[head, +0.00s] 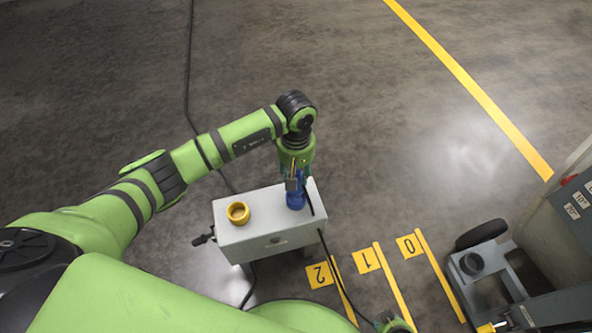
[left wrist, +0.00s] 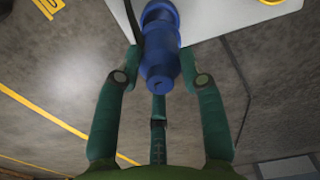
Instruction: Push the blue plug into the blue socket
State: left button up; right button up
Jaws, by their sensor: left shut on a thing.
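The blue plug (left wrist: 160,62) is between the green fingers of my left gripper (left wrist: 160,82), which are shut on it. In the head view my left gripper (head: 295,180) points down over the right end of a light grey box (head: 240,232). Blue (head: 295,200) shows right under the fingers, at the box top. In the left wrist view a blue ring-like part, seemingly the blue socket (left wrist: 159,12), lies in line with the plug's far end. The plug appears to meet it; I cannot tell how deep it sits. Of my right gripper, only a possible green piece shows at the bottom edge.
A yellow ring-shaped socket (head: 238,212) stands on the box's left part. A black cable (head: 331,262) runs down the box's right side. Yellow floor strips marked 2, 1 and 0 (head: 408,245) lie to the right. A grey wheeled cart (head: 560,250) stands far right.

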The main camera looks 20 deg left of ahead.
pick_arm(q)
jog(key=shift+f, duration=0.2)
jog(key=shift+f+b, duration=0.3)
jog(key=shift+b, duration=0.25)
jog(key=shift+f, duration=0.15)
jog(key=shift+f+b, duration=0.45)
jog(key=shift+b, duration=0.2)
jog(key=shift+f, duration=0.2)
dwell(0.3)
jog(key=shift+f+b, duration=0.35)
jog(key=shift+b, duration=0.2)
jog(key=shift+f+b, duration=0.6)
jog(key=shift+f, duration=0.1)
